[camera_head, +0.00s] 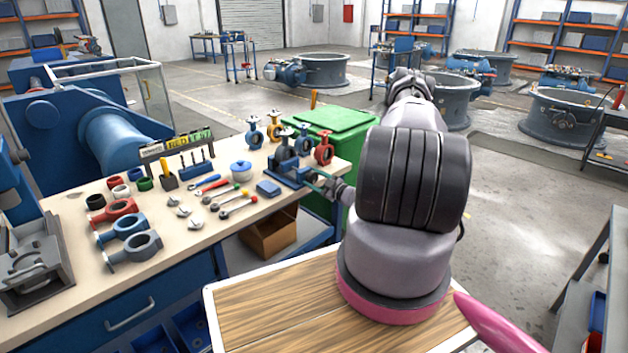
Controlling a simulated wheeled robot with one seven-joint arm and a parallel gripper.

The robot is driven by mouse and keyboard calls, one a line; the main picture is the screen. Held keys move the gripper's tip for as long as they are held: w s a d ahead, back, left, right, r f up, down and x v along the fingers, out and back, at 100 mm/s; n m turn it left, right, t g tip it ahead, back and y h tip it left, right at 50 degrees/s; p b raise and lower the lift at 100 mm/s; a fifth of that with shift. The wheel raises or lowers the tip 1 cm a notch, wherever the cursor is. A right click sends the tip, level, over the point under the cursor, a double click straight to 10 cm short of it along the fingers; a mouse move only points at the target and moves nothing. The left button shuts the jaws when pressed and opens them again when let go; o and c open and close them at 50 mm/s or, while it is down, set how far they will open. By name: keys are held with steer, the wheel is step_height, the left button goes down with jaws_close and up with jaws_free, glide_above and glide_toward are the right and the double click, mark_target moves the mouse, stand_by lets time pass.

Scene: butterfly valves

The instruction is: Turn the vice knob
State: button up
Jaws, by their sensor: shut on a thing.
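The blue and dark grey vice (287,168) stands at the right end of the workbench, near its corner. A dark valve part sits upright in or at its jaws. My arm reaches from the right, and my gripper (316,180) is at the right side of the vice, level with its screw end. The gripper is small in view and is shut on the vice knob there. The knob itself is mostly hidden by the fingers, so its angle cannot be told.
The workbench (75,240) carries wrenches, screwdrivers, rings and several coloured valves; red (324,148) and blue (303,138) ones stand close behind the vice. A green bin (345,122) is behind the bench corner. A cardboard box (270,236) sits below. Open floor lies right.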

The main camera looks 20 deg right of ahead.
steer(key=shift+s+f, duration=0.1)
stand_by(0.3)
steer(key=o, duration=1.4)
steer(key=v, duration=1)
steer(key=shift+s+d, duration=0.15)
steer(key=shift+s, duration=0.2)
